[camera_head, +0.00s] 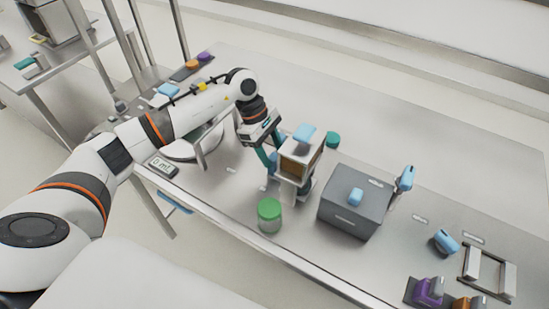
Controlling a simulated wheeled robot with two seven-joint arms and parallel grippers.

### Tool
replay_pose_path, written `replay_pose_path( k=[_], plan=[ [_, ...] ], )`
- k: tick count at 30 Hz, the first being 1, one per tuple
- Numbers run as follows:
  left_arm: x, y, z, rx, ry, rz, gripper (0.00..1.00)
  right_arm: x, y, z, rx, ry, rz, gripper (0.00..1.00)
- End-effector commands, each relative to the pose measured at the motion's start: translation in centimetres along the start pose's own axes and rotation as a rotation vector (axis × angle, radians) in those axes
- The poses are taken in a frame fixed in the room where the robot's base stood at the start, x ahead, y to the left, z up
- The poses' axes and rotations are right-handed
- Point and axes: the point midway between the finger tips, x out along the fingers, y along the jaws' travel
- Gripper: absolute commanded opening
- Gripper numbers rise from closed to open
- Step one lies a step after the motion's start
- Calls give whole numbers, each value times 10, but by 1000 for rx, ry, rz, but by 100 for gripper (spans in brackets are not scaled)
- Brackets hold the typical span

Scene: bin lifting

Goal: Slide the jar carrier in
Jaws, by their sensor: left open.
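My left arm reaches in from the left. Its gripper (270,158) is open and points down, just left of a small box-like holder (297,165) with pale metal and brown sides and a blue handle (304,134) on top. I cannot tell whether a finger touches it, or whether it is the jar carrier. A jar with a green lid (269,211) stands in front of it near the bench's front edge. Another green-topped piece (333,139) shows behind it, partly hidden. A grey box (348,210) with a blue handle on top stands to the right. My right gripper is not in view.
A round-plated scale (194,146) with a display (163,166) sits left, under my arm. At right lie a blue-handled piece (445,241), a metal frame (486,272) and a dark tray (412,290) with purple and orange pieces. The back of the bench (430,140) is clear.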

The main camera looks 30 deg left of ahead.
Motion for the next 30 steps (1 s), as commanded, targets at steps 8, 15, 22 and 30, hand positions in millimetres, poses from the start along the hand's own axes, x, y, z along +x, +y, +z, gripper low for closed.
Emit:
replay_pose_path(
  k=[8, 15, 22, 30],
  plan=[
    [-59, -1, 0, 1, -1, -6, 51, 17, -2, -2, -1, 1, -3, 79],
    [-87, -1, -1, 2, 1, -2, 51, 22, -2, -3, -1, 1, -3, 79],
    [-91, 0, -1, 1, 1, 0, 51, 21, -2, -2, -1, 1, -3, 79],
    [-91, 0, -1, 1, 1, 0, 51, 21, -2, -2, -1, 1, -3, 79]
  ],
)
